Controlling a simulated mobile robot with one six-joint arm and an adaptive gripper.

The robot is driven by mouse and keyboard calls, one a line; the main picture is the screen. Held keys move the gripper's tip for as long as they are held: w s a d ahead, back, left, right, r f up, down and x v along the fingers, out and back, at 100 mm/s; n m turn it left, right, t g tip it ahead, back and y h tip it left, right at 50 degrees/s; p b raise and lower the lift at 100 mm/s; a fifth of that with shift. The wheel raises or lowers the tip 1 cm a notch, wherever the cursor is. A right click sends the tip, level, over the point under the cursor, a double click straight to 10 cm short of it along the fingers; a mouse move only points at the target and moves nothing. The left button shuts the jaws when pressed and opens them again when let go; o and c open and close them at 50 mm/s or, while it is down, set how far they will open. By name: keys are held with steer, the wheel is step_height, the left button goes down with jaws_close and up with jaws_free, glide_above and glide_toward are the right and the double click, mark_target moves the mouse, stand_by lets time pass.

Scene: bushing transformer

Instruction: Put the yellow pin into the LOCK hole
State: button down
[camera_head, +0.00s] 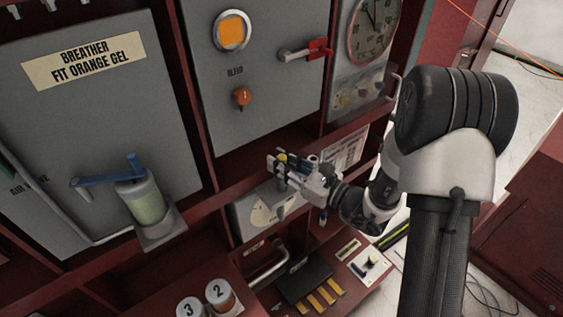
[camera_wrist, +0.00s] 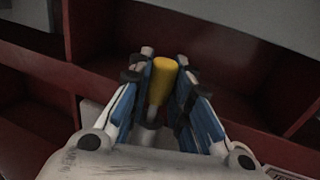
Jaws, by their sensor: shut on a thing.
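My gripper (camera_head: 281,170) is shut on the yellow pin (camera_wrist: 161,82). In the wrist view the pin stands between the blue-padded fingers (camera_wrist: 161,95), its yellow top showing and a grey stem running down below. In the head view only a small yellow part of the pin (camera_head: 282,158) shows at the fingertips. My gripper is in front of the dark red shelf frame, below the grey door with the orange knob. No hole marked LOCK can be read in either view.
A pale plate with a dial marking (camera_head: 262,214) sits below my gripper. A tray with yellow strips (camera_head: 320,299) and jars numbered 2 and 3 (camera_head: 205,300) are lower. A red-handled lever (camera_head: 304,51) and an orange knob (camera_head: 242,97) stick out above.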

steer(key=shift+f+b, duration=0.85)
steer(key=shift+f, duration=0.3)
steer(key=c, duration=1.4)
jaws_free()
steer(key=v, duration=1.2)
